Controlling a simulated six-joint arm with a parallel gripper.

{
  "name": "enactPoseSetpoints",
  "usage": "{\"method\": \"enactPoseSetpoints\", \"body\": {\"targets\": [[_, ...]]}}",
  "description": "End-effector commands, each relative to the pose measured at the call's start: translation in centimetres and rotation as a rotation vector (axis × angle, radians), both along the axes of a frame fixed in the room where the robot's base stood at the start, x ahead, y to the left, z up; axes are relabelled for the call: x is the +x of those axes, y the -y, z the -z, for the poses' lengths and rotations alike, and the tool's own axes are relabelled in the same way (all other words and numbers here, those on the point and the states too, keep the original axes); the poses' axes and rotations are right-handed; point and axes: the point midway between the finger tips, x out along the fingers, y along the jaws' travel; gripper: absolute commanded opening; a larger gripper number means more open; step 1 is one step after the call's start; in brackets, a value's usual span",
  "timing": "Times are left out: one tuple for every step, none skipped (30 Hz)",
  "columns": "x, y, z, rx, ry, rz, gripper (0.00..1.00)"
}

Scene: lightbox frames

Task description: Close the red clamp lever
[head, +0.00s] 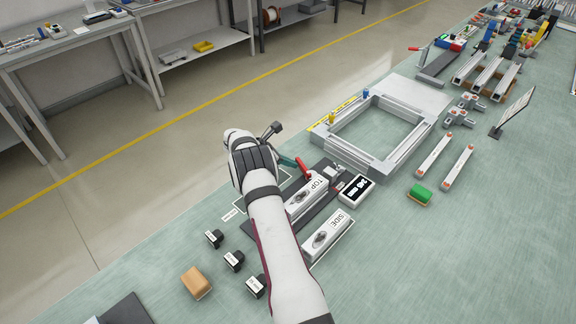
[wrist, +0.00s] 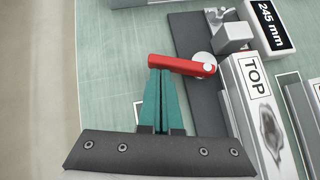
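The red clamp lever (wrist: 182,66) lies crosswise in the wrist view, its right end on a round silver pivot (wrist: 204,65) on a dark plate. It also shows in the head view (head: 303,169), beside the block marked TOP (head: 307,199). My gripper (wrist: 161,74) has teal fingers lying together, with no clear gap between them. Their tips are at the near edge of the lever's free left end; whether they touch it I cannot tell. In the head view my gripper (head: 292,163) is just left of the lever. My forearm hides part of the dark plate.
A block marked SIDE (head: 327,237) and a display reading 245 mm (head: 356,190) stand close to the right. Small black blocks (head: 234,261) and a tan block (head: 196,282) lie at the near left. A grey frame (head: 376,160) stands behind.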

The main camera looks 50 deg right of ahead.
Motion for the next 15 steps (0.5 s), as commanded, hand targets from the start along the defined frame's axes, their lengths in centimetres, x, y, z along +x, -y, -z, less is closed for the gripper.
{"method": "enactPoseSetpoints", "body": {"targets": [[0.0, 0.3, 0.0, 0.000, 0.000, 0.000, 0.00], [0.1, 0.5, 0.0, 0.000, 0.001, 0.001, 0.00], [0.1, 0.7, 0.0, 0.000, 0.001, 0.001, 0.00], [0.1, 0.9, 0.0, 0.000, -0.001, 0.001, 0.00], [0.1, 1.1, 0.0, 0.000, 0.001, 0.001, 0.00], [0.1, 1.4, 0.0, 0.000, 0.001, 0.002, 0.00], [0.1, 1.6, 0.0, 0.000, 0.000, 0.001, 0.00], [0.1, 1.8, 0.0, 0.000, 0.000, 0.001, 0.00], [0.1, 2.0, 0.0, 0.000, 0.000, 0.001, 0.00], [0.0, 2.2, 0.1, 0.000, 0.000, 0.001, 0.00], [0.0, 2.3, 0.0, 0.000, 0.000, 0.001, 0.00], [0.0, 2.6, 0.0, 0.000, 0.001, 0.001, 0.00], [0.0, 2.8, 0.0, 0.000, 0.000, 0.000, 0.00], [-0.1, 3.0, 0.0, 0.000, 0.000, 0.000, 0.00], [-0.2, 3.2, 0.0, 0.000, 0.000, 0.001, 0.00]]}}
